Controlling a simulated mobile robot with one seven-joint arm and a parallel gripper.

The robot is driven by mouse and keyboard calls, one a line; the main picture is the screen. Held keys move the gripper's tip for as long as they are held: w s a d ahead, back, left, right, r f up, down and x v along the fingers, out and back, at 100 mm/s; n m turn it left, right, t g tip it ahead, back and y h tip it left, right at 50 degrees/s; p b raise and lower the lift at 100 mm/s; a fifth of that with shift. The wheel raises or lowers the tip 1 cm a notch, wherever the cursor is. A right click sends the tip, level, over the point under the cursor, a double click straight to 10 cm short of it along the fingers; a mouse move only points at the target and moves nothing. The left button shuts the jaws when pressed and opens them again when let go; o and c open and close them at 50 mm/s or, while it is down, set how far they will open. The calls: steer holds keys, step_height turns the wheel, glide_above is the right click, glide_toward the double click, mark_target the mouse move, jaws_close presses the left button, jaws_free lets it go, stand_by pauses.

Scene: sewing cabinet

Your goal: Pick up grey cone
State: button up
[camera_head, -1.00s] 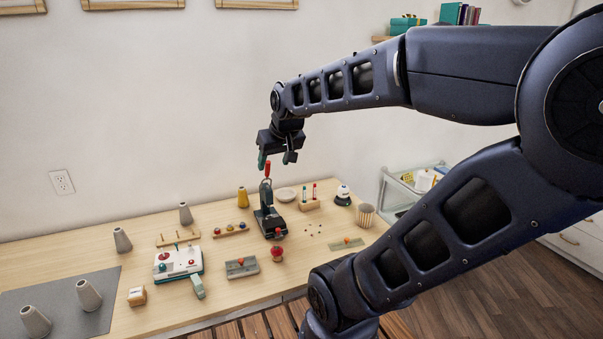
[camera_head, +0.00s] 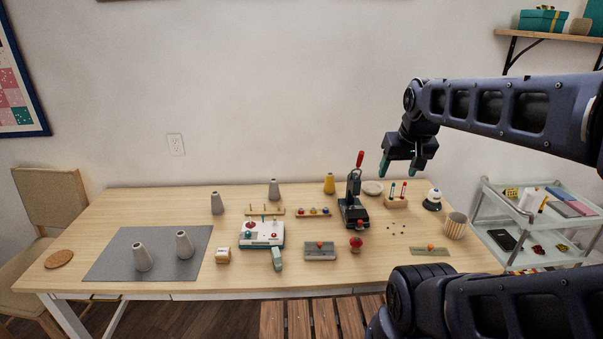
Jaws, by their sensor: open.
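Several grey cones stand upright on the wooden table (camera_head: 130,211). Two are on the grey mat (camera_head: 112,267) at the left: one cone (camera_head: 142,256) and another to its right (camera_head: 184,244). A third cone (camera_head: 217,203) stands behind the mat, and a fourth (camera_head: 274,189) stands near the wall. My gripper (camera_head: 400,170) is open and empty, pointing down in the air over the table's right part. It is well to the right of all the cones and apart from them.
A black press with a red handle (camera_head: 354,198) stands tall right of the cones. A cup (camera_head: 456,225) stands at the right. A trolley (camera_head: 545,225) is beside the table.

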mark_target(274, 181)
steer(key=w+a+f+n+t+y, duration=0.1)
steer(key=w+a+f+t, duration=0.2)
steer(key=w, duration=0.8)
steer(key=w+a+f+n, duration=0.15)
steer(key=w+a, duration=0.35)
steer(key=w, duration=0.6)
steer(key=w+a+f+t+y, duration=0.1)
steer(key=w+a+f+t, duration=0.15)
steer(key=w, duration=0.95)
steer(key=w+a+f+t+y, duration=0.1)
steer(key=w+a+f, duration=0.5)
steer(key=f, duration=0.3)
steer(key=w+a+f+n+t+y, duration=0.1)
steer(key=w+a+f, duration=0.5)
steer(key=a+f, duration=0.2)
steer(key=w+a+f+n+t+y, duration=0.1)
steer(key=w+a+f, duration=0.5)
steer(key=f, duration=0.5)
steer(key=shift+w+a+f+y, duration=0.15)
steer(key=shift+w+a+y, duration=0.25)
steer(key=shift+a, duration=0.25)
steer(key=shift+r+x, duration=0.15)
steer(key=shift+x, duration=1.2)
steer(key=shift+r+x, duration=0.15)
steer(key=shift+x, duration=1.2)
steer(key=shift+a, duration=0.1)
jaws_close()
